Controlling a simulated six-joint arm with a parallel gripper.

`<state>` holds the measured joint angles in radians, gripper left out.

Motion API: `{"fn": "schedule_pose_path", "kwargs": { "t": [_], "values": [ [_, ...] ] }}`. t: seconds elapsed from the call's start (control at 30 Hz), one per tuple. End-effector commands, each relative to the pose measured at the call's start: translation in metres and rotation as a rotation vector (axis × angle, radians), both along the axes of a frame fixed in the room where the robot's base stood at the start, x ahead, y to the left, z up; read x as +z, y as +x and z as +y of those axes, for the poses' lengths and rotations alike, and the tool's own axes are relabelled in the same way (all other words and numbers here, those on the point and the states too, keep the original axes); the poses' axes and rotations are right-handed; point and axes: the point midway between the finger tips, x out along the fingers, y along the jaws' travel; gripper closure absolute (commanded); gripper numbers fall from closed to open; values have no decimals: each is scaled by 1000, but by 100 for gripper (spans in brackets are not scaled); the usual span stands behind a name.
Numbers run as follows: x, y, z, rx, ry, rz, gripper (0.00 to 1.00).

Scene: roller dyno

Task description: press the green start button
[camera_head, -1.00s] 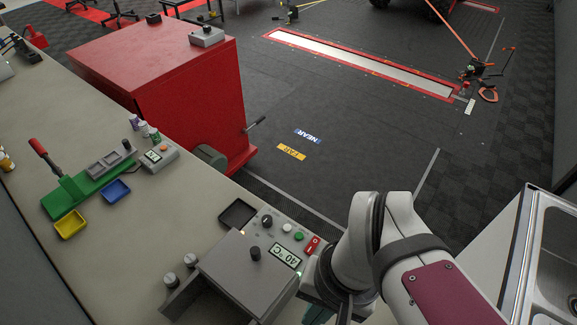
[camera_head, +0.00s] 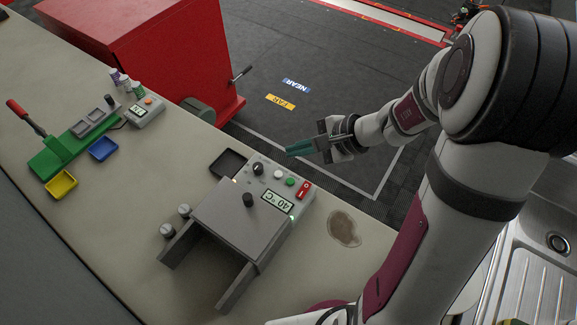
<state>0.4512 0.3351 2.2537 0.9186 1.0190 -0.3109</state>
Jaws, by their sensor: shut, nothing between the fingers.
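The green button (camera_head: 291,182) is a small round button on the grey control box (camera_head: 270,190), which has a "40 °C" display. It sits between a pale round button (camera_head: 278,174) and a red rocker switch (camera_head: 304,189). My gripper (camera_head: 289,152) has teal fingers that are closed together and empty. Its tips point left, beyond the box's far edge in the picture and apart from the green button. The button is fully visible; the exact height of the tips over it cannot be told.
A black knob (camera_head: 258,168) and a dark tray (camera_head: 228,163) are close to the button. A red cabinet (camera_head: 135,45) stands at the back. A green lever press (camera_head: 60,150), blue tray (camera_head: 103,149) and yellow tray (camera_head: 61,184) are left. A brown stain (camera_head: 345,228) marks the bench.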

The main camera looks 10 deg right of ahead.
Motion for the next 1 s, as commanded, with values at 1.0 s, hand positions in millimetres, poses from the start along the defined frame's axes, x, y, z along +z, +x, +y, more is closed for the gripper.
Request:
{"fn": "schedule_pose_path", "kwargs": {
  "t": [1.0],
  "values": [
    [-88, 0, 1, 2, 0, 0, 100]
  ]
}}
